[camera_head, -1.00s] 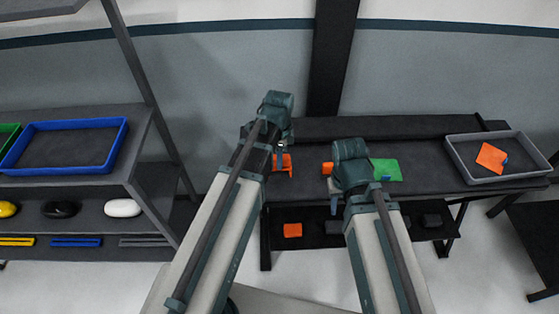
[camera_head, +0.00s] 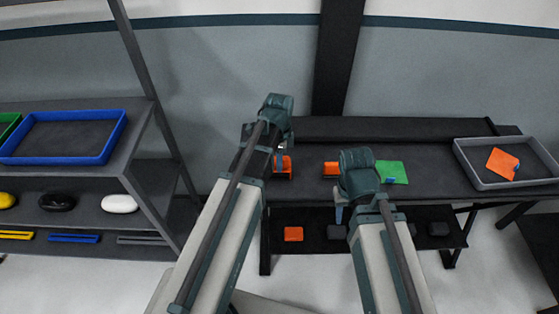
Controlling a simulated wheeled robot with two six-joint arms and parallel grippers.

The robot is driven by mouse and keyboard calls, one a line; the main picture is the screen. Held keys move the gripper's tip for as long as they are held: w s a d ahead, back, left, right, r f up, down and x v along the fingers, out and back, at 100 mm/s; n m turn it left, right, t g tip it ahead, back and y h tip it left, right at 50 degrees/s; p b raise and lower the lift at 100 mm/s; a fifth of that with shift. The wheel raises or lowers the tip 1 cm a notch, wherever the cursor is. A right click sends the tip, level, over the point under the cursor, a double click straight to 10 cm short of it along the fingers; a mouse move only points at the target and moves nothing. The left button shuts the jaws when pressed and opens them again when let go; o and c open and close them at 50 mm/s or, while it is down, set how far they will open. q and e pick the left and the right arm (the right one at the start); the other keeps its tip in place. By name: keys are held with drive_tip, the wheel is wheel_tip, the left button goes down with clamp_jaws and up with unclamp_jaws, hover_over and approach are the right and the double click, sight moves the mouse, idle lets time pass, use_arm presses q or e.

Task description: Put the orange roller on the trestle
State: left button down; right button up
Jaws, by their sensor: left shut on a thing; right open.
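The trestle (camera_head: 440,180) is the long dark table at the back. My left gripper (camera_head: 281,152) is over its left end, shut on an orange thing (camera_head: 284,167) that looks like the orange roller. My gripper and arm hide part of it, and I cannot tell whether it touches the tabletop.
A green cloth (camera_head: 392,172) lies on the trestle. A grey tray (camera_head: 470,165) with an orange cloth (camera_head: 503,164) stands at its right end. An orange block (camera_head: 293,234) and dark blocks sit on the lower shelf. A rack with a blue tray (camera_head: 112,140) stands at left.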

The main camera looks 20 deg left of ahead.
use_arm(q)
drive_tip(key=shift+s+f, duration=0.1)
drive_tip(key=shift+f, duration=0.05)
drive_tip(key=c, duration=0.6)
unclamp_jaws()
drive_tip(key=shift+w+r+p, duration=0.2)
drive_tip(key=shift+r+p, duration=0.15)
drive_tip(key=shift+p, duration=0.1)
wheel_tip(320, 180, up, 12)
drive_tip(key=p, duration=1.2)
drive_tip(key=s+d+n+y, duration=0.1)
drive_tip(key=s+d+n, duration=1)
drive_tip(key=s, duration=0.3)
drive_tip(key=shift+r, duration=0.2)
drive_tip(key=shift+d, duration=0.1)
